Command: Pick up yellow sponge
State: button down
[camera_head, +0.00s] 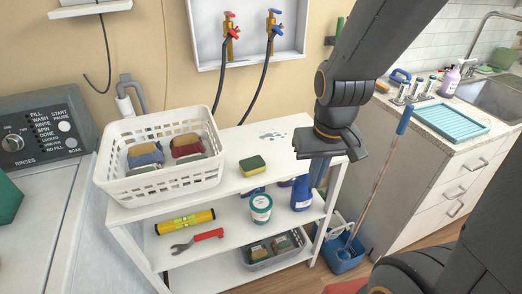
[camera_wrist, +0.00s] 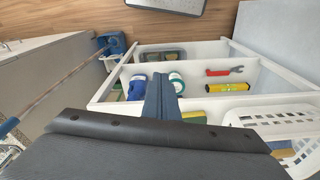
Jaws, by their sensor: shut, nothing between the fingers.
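In the wrist view a yellow strip (camera_wrist: 194,115), likely this sponge, shows at the edge of my gripper's body, mostly hidden. My gripper (camera_head: 318,173) is at the right end of the shelf, right of the sponge and apart from it. In the wrist view its fingers (camera_wrist: 160,84) are together with nothing between them. More sponges with yellowish tops (camera_head: 186,141) lie in the basket.
The white basket (camera_head: 170,185) holds folded cloths and sponges. Lower shelves hold a yellow level (camera_head: 185,222), a red wrench (camera_head: 197,241), a tub (camera_head: 261,209) and a blue bottle (camera_head: 301,194). Taps with hoses (camera_head: 230,34) hang behind.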

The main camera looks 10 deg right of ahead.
aim_at(256, 165)
jog(key=u, duration=1.8)
jog(key=k, duration=0.2)
jog(key=z, duration=0.8)
jog(key=i, duration=0.5)
jog(key=z, duration=0.05)
